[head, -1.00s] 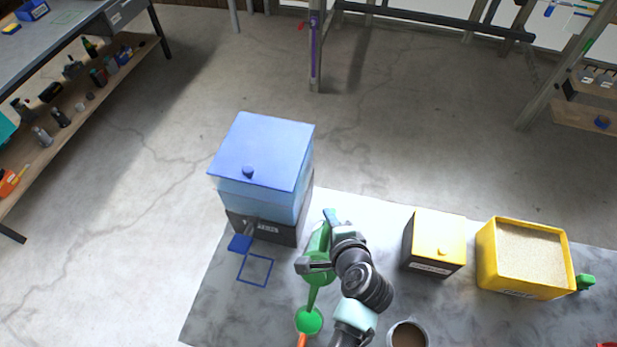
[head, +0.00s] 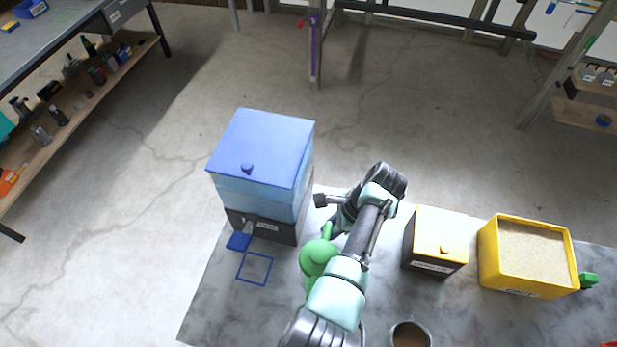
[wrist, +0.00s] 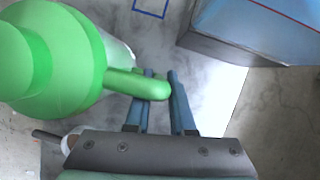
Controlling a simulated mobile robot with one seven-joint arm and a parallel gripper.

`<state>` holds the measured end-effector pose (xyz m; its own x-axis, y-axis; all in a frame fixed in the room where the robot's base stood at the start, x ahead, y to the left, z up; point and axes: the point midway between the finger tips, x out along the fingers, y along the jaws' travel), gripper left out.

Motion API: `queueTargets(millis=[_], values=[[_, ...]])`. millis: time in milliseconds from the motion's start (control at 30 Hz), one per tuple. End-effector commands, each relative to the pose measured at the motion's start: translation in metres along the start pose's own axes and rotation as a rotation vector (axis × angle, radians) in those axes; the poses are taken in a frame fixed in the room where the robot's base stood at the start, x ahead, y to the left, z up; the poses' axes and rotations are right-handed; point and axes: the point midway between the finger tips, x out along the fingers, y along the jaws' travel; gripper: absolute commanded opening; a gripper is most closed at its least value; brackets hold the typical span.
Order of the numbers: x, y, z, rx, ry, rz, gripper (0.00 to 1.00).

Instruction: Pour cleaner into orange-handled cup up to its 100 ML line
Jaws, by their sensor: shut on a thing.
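A green jug (head: 318,257) of cleaner is held over the grey table. In the wrist view, its body (wrist: 60,60) fills the left side, and its green handle (wrist: 137,84) runs between my fingers. My gripper (wrist: 160,88) is shut on that handle; in the head view the fingers are mostly hidden by my arm. No green stream shows now. The orange-handled cup is not visible; my arm covers the spot where it stood in the earlier head view. Its 100 ML line and fill level cannot be read.
A blue-lidded dispenser (head: 262,160) stands at the table's left, near a blue square outline (head: 254,268). At right are a yellow-topped box (head: 437,236) and a yellow bin of grain (head: 487,265). A cup of brown contents (head: 410,337) stands at the front edge.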

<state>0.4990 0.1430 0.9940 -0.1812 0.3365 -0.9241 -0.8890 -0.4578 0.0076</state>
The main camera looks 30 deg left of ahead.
Motion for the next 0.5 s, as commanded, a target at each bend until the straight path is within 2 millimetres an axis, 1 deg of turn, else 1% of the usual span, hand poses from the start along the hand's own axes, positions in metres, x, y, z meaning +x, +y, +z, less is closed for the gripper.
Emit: queueTargets(millis=[267, 500], values=[[-0.005, 0.000, 0.002, -0.001, -0.001, -0.003, 0.00], [-0.024, -0.001, 0.010, -0.002, -0.001, -0.004, 0.00]])
